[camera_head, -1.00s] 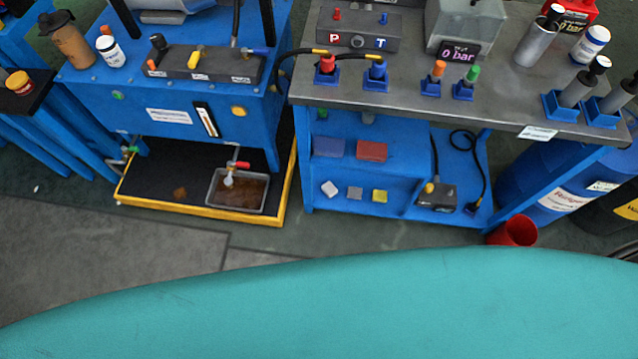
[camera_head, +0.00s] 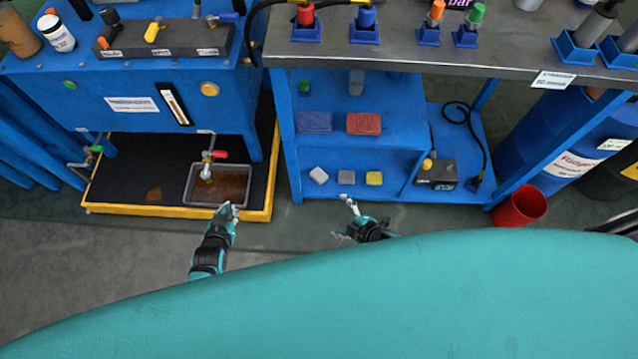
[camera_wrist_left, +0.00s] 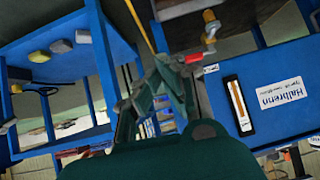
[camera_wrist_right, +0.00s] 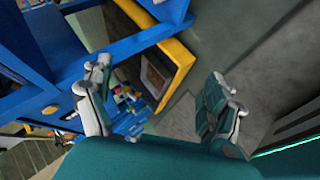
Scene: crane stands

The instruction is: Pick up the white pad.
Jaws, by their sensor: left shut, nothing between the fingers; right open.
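The white pad (camera_head: 318,175) lies on the lower blue shelf, leftmost in a row with a grey pad (camera_head: 346,177) and a yellow pad (camera_head: 374,178). The white pad also shows in the left wrist view (camera_wrist_left: 83,36). My right gripper (camera_head: 345,207) is just in front of the shelf's front edge, below the pads in the head view and apart from them. It is open and empty in the right wrist view (camera_wrist_right: 160,75). My left gripper (camera_head: 231,211) is shut and empty by the yellow tray edge; its fingers show in the left wrist view (camera_wrist_left: 168,75).
Blue and red pads (camera_head: 364,124) lie on the shelf level above. A black box (camera_head: 436,174) with a cable stands right of the row. A yellow-edged drip tray (camera_head: 110,208) with a pan (camera_head: 191,184) is at left; a red cup (camera_head: 520,207) stands at right.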

